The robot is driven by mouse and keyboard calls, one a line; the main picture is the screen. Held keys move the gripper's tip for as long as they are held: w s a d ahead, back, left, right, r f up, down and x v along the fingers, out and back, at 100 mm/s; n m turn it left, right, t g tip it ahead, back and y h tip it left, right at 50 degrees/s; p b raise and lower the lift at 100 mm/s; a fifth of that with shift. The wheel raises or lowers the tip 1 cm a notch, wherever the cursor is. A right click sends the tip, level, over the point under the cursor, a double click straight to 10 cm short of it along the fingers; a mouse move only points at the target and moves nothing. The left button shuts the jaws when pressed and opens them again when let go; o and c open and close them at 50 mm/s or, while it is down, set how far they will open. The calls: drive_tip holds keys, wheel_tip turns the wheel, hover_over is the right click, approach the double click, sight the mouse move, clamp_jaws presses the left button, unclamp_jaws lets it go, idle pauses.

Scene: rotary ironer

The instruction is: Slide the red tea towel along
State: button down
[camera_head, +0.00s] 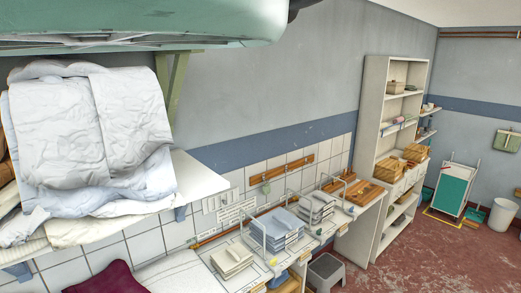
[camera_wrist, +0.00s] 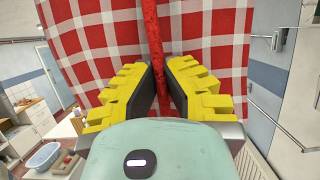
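The red-and-white checked tea towel (camera_wrist: 95,35) fills the upper middle of the wrist view. Its red edge or fold (camera_wrist: 154,30) runs down between the fingers toward the palm. My gripper (camera_wrist: 160,67) has yellow stepped fingers with black pads. The fingertips are close together, with the red strip between them and seemingly touching both sides, so it looks shut on the towel. Neither the towel nor my gripper shows in the head view.
White folded bedding (camera_head: 90,130) lies on a wall shelf (camera_head: 198,178) at left. Below are a worktop with linen stacks (camera_head: 232,260) and a dark red cloth (camera_head: 108,280). A tall shelf unit (camera_head: 373,105) stands right. The red floor (camera_head: 430,255) there has free room.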

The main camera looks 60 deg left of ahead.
drive_tip(key=shift+w, duration=0.1)
drive_tip(key=w+b, duration=0.2)
drive_tip(key=w, duration=0.1)
drive_tip(key=w+b, duration=0.1)
drive_tip(key=w, duration=0.1)
drive_tip(key=shift+a, duration=0.4)
idle(0.3)
drive_tip(key=c, duration=1.1)
unclamp_jaws()
drive_tip(key=shift+s, duration=0.1)
drive_tip(key=shift+o, duration=0.2)
